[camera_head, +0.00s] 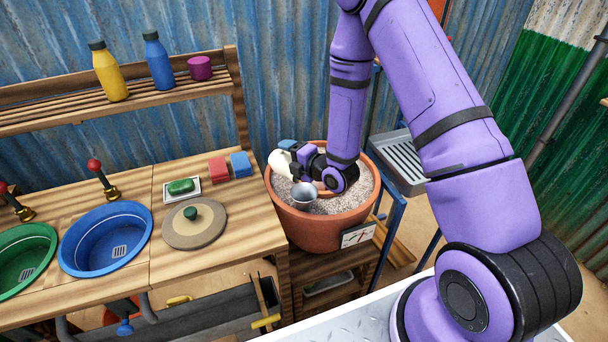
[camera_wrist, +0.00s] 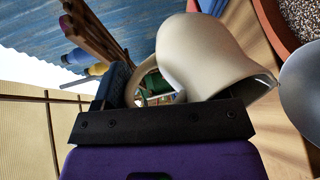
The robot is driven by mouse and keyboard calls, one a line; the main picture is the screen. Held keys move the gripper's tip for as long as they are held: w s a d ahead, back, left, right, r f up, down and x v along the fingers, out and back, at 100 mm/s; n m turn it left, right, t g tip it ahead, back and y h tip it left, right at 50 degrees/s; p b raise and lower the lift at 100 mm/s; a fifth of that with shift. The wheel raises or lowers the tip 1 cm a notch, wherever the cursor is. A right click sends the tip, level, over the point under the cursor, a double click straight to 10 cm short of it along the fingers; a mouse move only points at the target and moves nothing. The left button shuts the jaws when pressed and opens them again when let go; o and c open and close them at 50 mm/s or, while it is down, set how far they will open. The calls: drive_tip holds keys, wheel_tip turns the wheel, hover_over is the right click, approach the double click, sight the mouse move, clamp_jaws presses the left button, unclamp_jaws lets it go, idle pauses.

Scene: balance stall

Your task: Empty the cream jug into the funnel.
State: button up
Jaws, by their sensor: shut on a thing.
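The cream jug (camera_head: 280,162) is off the counter, in the air by the left rim of the terracotta pot. In the wrist view the jug (camera_wrist: 205,58) looks tilted, its lip towards the grey metal funnel (camera_wrist: 304,95). My gripper (camera_head: 292,156) is shut on the jug's handle, which shows between the fingers in the wrist view (camera_wrist: 142,88). The funnel (camera_head: 304,194) stands in the pot, just in front of and below the jug. The inside of the jug is hidden, and I cannot tell whether anything is flowing.
The terracotta pot (camera_head: 310,231) holds pale gravel. To its left the wooden counter (camera_head: 245,241) carries a round board (camera_head: 179,233), a soap dish (camera_head: 169,196), red and blue blocks, and two basins. A metal drain tray (camera_head: 401,162) is right of the pot. Bottles stand on the shelf behind.

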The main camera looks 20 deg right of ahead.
drive_tip(key=shift+w+f, duration=0.1)
drive_tip(key=shift+w, duration=0.05)
drive_tip(key=shift+g, duration=0.3)
drive_tip(key=shift+w+a, duration=0.1)
